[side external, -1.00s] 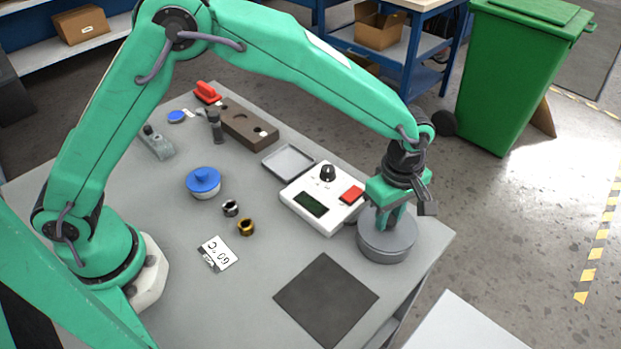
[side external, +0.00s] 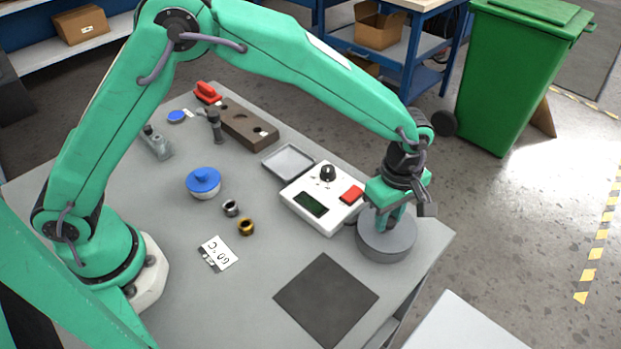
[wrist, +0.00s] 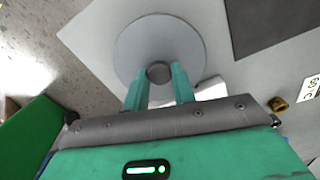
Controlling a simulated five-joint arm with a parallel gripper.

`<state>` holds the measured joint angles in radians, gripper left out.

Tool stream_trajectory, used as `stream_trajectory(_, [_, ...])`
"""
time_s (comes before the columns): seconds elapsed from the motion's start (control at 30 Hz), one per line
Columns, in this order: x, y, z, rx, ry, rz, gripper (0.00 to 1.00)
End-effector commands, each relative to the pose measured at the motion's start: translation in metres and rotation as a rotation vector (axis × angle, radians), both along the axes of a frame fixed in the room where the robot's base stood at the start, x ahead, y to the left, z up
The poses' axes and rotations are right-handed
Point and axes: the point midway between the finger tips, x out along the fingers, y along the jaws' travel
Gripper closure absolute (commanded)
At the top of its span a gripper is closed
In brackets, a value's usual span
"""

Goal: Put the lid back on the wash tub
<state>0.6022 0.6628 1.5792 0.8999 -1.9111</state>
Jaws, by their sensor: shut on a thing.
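The grey round wash tub (side external: 387,255) stands at the right front corner of the table, beside the white control box. A flat grey lid (side external: 402,236) lies level at its top; I cannot tell from here whether it is fully seated. The lid also shows in the wrist view as a grey disc (wrist: 160,35) with a dark round knob (wrist: 159,73) at its middle. My gripper (side external: 383,222) points straight down over the lid. Its two green fingers, also in the wrist view (wrist: 159,80), are shut on the knob, one on each side. The inside of the tub is hidden.
The white control box (side external: 322,195) stands close to the tub's left. A dark square mat (side external: 326,298) lies in front. A blue-lidded pot (side external: 203,183), a brass nut (side external: 246,227), a steel nut (side external: 231,208) and a card (side external: 219,254) lie farther left. The table edge is near the tub.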

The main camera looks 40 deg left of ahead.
Motion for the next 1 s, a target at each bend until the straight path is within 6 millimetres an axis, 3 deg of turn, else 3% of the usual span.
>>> stream_trajectory(0.3, [0.0003, -0.0002, -0.0001, 0.0, -0.001, 0.0, 0.98])
stream_trajectory(0.33, [0.0003, -0.0002, -0.0001, 0.0, -0.001, 0.0, 0.7])
stream_trajectory(0.43, [0.0003, -0.0002, 0.0, 0.0, -0.001, 0.0, 0.51])
stream_trajectory(0.67, [0.0001, 0.0, -0.0003, 0.0, 0.0, 0.0, 0.47])
stream_trajectory(0.77, [0.0001, 0.0, -0.0003, 0.0, 0.0, 0.0, 0.27])
stream_trajectory(1.0, [0.0001, 0.0, -0.0003, 0.0, 0.0, 0.0, 0.27])
